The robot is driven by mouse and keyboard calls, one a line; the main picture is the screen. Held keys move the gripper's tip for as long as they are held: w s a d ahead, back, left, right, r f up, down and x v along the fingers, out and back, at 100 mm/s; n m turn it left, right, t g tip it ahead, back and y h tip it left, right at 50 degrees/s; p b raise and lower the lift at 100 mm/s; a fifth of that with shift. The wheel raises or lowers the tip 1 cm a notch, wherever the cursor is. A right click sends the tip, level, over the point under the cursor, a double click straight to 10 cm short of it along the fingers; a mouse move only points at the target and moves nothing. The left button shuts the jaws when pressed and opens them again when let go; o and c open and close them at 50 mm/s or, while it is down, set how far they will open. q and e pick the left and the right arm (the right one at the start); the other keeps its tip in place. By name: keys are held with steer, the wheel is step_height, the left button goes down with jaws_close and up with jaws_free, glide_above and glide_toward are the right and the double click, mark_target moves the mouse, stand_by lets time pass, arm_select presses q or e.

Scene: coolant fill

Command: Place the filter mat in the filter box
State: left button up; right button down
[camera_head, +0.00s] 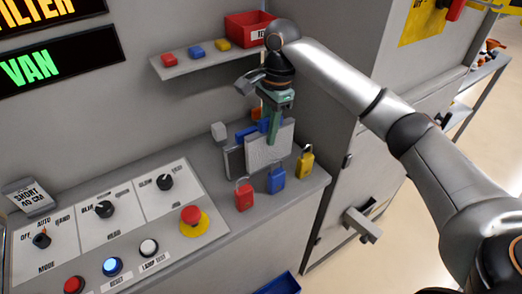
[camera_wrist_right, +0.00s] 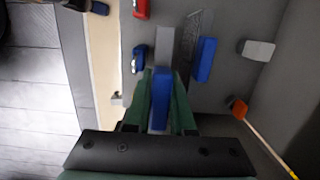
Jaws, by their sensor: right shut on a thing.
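The filter mat is a pale grey square panel (camera_head: 270,147), held upright over the right end of the console shelf. My right gripper (camera_head: 276,108) comes down from above, with green fingers shut on the mat's blue top grip (camera_wrist_right: 160,100). In the right wrist view the mat's grey body (camera_wrist_right: 164,45) shows nearly edge-on beyond the fingers. A dark grey frame, which looks like the filter box (camera_head: 234,163), stands just behind and left of the mat. Its mesh (camera_wrist_right: 193,32) also shows in the wrist view. The mat partly hides it; I cannot tell whether they touch. My left gripper is out of view.
Red (camera_head: 244,196), blue (camera_head: 276,180) and yellow (camera_head: 305,162) padlocks stand along the front edge, close to the mat. A white block (camera_head: 218,131) is behind left. A wall shelf (camera_head: 190,72) with a red bin (camera_head: 247,28) is above. An emergency stop (camera_head: 191,217) is left.

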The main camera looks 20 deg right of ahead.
mark_target(268, 151)
steer(key=shift+f, duration=3.1)
steer(key=shift+f, duration=0.1)
steer(key=c, duration=0.8)
jaws_free()
steer(key=shift+o, duration=0.2)
